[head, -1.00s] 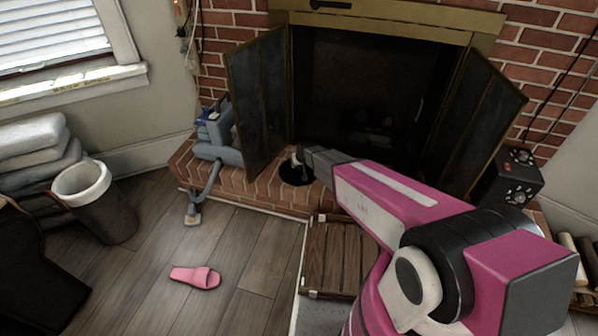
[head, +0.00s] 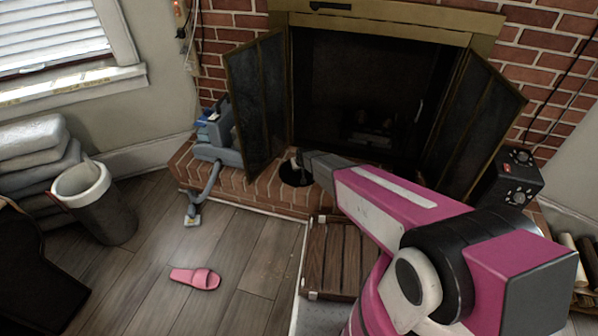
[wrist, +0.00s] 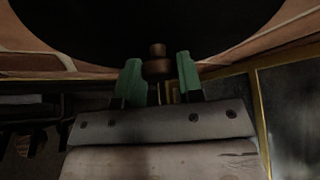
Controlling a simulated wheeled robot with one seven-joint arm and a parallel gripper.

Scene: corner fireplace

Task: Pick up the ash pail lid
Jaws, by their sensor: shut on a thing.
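The ash pail lid (head: 296,178) is a round black disc over the brick hearth, in front of the fireplace opening, in the head view. In the wrist view the lid (wrist: 150,22) fills the top as a large dark disc, with a brown knob (wrist: 158,67) on it. My gripper (wrist: 159,72) has its green fingertips on either side of this knob and is shut on it. In the head view my gripper (head: 298,160) is at the lid, partly hidden by my wrist. I cannot tell whether the lid touches the brick.
An open fireplace door (head: 255,105) stands left of the lid, beside a blue-grey vacuum cleaner (head: 226,145). Another open door (head: 470,125) and a black box (head: 512,175) are at right. A slatted wooden crate (head: 330,258) and a pink slipper (head: 196,278) lie in front.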

